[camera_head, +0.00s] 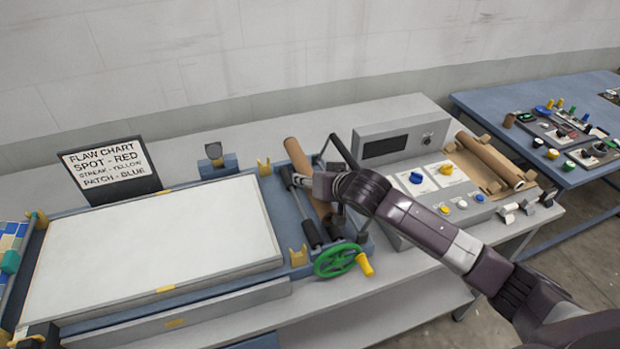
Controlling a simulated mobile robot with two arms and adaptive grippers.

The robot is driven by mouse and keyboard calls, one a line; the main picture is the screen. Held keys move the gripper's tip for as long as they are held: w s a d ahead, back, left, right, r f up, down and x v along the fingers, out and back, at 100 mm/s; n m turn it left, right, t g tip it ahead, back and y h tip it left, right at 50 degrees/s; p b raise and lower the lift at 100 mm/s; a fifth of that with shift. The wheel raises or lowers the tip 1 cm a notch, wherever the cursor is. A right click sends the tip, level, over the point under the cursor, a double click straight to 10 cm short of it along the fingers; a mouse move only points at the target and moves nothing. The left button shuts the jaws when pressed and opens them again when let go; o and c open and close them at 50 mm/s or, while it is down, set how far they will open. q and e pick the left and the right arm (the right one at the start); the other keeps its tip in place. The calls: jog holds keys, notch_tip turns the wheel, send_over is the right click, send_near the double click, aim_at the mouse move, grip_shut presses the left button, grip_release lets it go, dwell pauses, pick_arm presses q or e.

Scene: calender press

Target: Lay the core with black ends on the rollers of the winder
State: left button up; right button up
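The winder (362,238) is a blue frame with dark-ended metal rollers (303,206) and a green handwheel (334,260) at its front. A plain brown core (298,155) lies along the rollers or just above them; I cannot tell if it touches. My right gripper (318,186) is at the core's middle and hides part of it. I cannot make out whether its fingers are closed on the core. The core's far end looks tan; its near end is partly hidden. My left gripper is not in view.
A grey control box (385,147) with a dark display and knobs stands right of the winder. A white panel (155,245) and a flaw chart sign (110,167) are at the left. A blue table (560,95) with small parts stands at the far right.

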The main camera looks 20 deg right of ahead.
notch_tip(320, 180, down, 3)
jog(key=shift+d+f+b, duration=0.1)
jog(key=shift+b, duration=1.15)
jog(key=shift+f, duration=1.3)
jog(key=shift+f+b, duration=0.45)
jog(key=o, duration=1.3)
jog(key=shift+f, duration=0.1)
